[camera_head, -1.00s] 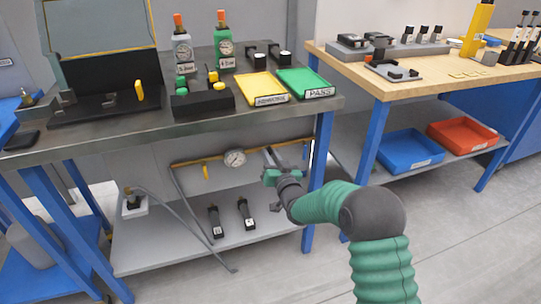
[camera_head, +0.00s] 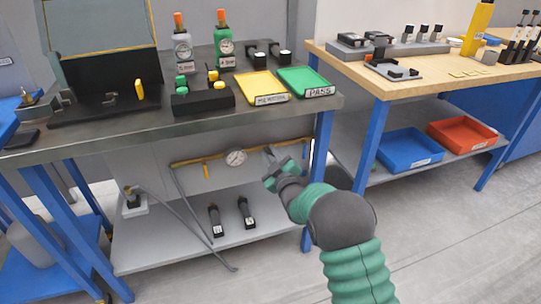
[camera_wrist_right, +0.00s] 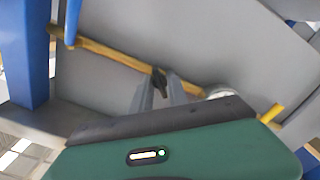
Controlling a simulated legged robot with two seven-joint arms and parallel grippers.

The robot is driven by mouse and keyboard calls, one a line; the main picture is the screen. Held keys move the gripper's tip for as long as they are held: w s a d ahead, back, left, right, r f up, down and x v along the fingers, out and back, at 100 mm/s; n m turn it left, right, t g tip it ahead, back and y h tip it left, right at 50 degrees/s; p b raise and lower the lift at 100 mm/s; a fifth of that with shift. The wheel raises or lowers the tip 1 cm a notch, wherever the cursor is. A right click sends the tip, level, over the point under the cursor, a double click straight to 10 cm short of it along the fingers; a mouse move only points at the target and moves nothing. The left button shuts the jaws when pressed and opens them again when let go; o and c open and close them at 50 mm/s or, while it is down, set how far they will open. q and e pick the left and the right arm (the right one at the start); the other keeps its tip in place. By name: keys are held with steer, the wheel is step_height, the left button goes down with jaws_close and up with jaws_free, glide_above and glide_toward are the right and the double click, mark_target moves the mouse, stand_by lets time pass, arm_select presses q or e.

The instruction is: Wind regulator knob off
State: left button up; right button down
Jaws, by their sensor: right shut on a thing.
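The regulator knob (camera_wrist_right: 159,82) is a small dark piece on the brass pipe in the right wrist view. My right gripper (camera_wrist_right: 161,88) is shut on it, with one grey finger on each side. In the head view my right gripper (camera_head: 271,155) is at the right part of the brass pipe (camera_head: 196,160), under the grey bench, and hides the knob. The round white gauge (camera_head: 235,157) sits on the pipe left of the gripper; its edge also shows in the right wrist view (camera_wrist_right: 220,92). My left gripper is not in view.
A yellow lever (camera_head: 206,172) hangs from the pipe. A blue bench leg (camera_head: 320,155) stands close right of my gripper. The lower shelf (camera_head: 170,245) holds two black devices and a grey hose. The bench top (camera_head: 130,126) is above my gripper.

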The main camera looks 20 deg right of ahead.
steer(key=shift+f+n, duration=0.2)
steer(key=shift+n, duration=1.9)
steer(key=shift+f+n, duration=0.15)
steer(key=shift+n, duration=1.95)
steer(key=c, duration=1.5)
jaws_free()
steer(key=shift+o, duration=1.1)
steer(key=shift+r, duration=0.15)
steer(key=shift+r, duration=0.1)
